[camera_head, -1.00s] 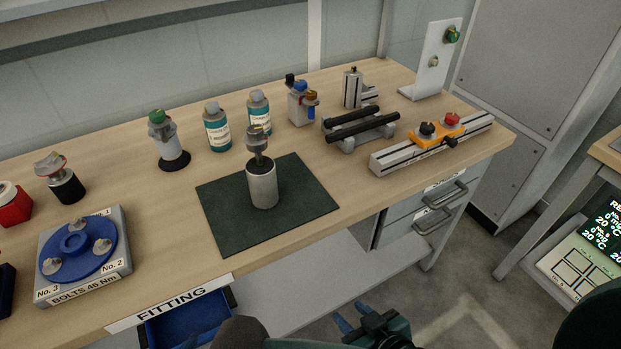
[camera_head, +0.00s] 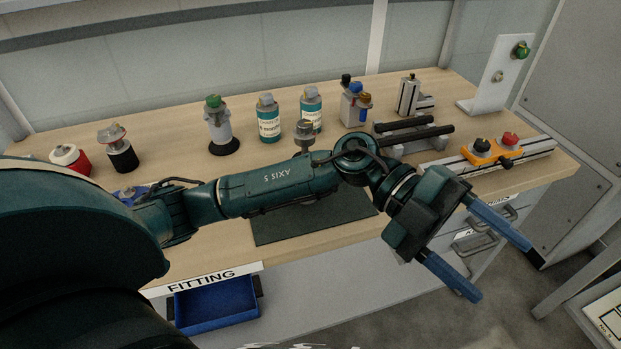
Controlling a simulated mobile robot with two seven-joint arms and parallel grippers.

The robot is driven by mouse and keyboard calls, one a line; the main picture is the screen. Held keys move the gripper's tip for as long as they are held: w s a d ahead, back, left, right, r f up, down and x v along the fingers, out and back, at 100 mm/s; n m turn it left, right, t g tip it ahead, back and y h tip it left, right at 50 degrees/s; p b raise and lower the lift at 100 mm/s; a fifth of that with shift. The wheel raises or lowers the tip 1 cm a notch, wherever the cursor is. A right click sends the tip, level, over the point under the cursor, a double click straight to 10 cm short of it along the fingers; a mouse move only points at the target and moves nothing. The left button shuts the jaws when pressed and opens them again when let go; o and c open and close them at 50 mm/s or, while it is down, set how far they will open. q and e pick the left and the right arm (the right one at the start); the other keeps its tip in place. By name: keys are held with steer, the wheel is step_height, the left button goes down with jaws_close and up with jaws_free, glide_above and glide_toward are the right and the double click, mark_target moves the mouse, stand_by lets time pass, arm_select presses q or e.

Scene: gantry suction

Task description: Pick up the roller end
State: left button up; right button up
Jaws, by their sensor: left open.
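A grey metal piece with a short wide head (camera_head: 304,128), which may be the roller end, shows just above my left forearm. The holder under it and much of the dark mat (camera_head: 285,228) are hidden behind that arm. My left gripper (camera_head: 500,268) has its two blue fingers spread apart with nothing between them. It is in front of the bench's right part, to the right of the metal piece and well apart from it. My right gripper is not in view.
Bottles (camera_head: 268,118), a green-topped post (camera_head: 221,125), a rack of dark bars (camera_head: 413,134) and an orange clamp on a rail (camera_head: 490,150) stand along the bench. A blue round fixture (camera_head: 130,194) is mostly hidden.

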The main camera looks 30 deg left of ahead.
arm_select(q)
steer(key=w+a+f+t+y, duration=0.2)
steer(key=w+a+f+y, duration=0.15)
steer(key=a+y, duration=0.4)
steer(key=n+t+y, duration=0.6)
steer(key=n+y, duration=0.1)
steer(key=y, duration=0.5)
glide_toward(305, 123)
steer(key=shift+n, duration=0.3)
steer(key=b+x, duration=0.1)
steer(key=x, duration=0.5)
steer(key=shift+w+a+f+b, duration=0.15)
steer(key=shift+a+b, duration=0.1)
steer(key=shift+b, duration=0.15)
steer(key=shift+p+x, duration=0.75)
steer(key=shift+x, duration=2.2)
steer(key=shift+d, duration=0.1)
steer(key=shift+c, duration=0.4)
jaws_close()
